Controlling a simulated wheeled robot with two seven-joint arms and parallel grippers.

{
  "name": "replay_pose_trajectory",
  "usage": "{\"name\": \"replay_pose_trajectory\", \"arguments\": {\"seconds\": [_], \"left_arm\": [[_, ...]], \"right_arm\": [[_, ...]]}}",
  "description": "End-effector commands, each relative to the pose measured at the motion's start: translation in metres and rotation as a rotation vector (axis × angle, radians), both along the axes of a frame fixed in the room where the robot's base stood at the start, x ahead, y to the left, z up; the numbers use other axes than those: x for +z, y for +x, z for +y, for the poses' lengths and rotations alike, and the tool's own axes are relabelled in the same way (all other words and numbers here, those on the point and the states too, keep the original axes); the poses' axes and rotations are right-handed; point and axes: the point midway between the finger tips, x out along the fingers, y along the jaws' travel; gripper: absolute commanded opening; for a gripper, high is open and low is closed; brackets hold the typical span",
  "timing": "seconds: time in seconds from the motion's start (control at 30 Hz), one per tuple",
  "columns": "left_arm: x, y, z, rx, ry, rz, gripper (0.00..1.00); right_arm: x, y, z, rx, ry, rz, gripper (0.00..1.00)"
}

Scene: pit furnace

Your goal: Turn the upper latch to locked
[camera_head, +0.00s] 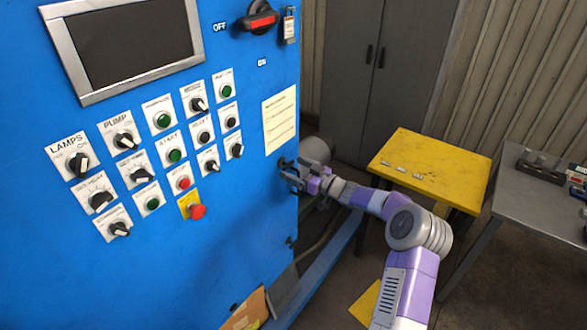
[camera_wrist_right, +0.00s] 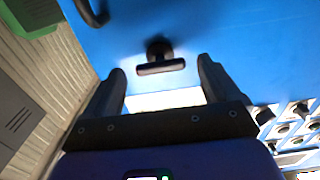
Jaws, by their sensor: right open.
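The upper latch (camera_wrist_right: 160,60) is a small dark handle on the blue cabinet front. In the right wrist view its bar lies nearly level across the picture. My right gripper (camera_wrist_right: 162,80) is open, with one finger to each side of the latch and a gap on both sides. Nothing is held. In the head view my right gripper (camera_head: 292,174) is at the right edge of the cabinet (camera_head: 225,275) and partly hides the upper latch. A lower latch (camera_head: 291,242) shows further down the same edge. My left gripper is not in view.
The cabinet front carries a screen (camera_head: 125,42), several knobs and buttons, a red emergency button (camera_head: 197,211) and a red-black main switch (camera_head: 262,18). A pale note (camera_head: 280,119) is above my gripper. A yellow table (camera_head: 430,165) and grey bench (camera_head: 535,205) stand right.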

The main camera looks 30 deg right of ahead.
Motion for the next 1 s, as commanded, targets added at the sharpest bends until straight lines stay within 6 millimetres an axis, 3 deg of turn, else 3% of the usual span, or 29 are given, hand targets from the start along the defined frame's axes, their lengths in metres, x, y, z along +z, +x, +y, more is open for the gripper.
{"name": "replay_pose_trajectory", "arguments": {"seconds": [0.37, 0.73, 1.0], "left_arm": [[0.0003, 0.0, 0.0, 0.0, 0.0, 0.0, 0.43], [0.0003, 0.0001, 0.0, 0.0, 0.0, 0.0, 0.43], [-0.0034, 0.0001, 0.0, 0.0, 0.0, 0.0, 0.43]], "right_arm": [[0.0002, 0.0078, 0.0033, -0.001, 0.0, 0.0, 0.89], [0.0001, 0.0076, 0.0033, -0.001, 0.0, 0.0, 0.34], [-0.0006, 0.0076, 0.0034, 0.0, -0.027, -0.011, 0.33]]}}
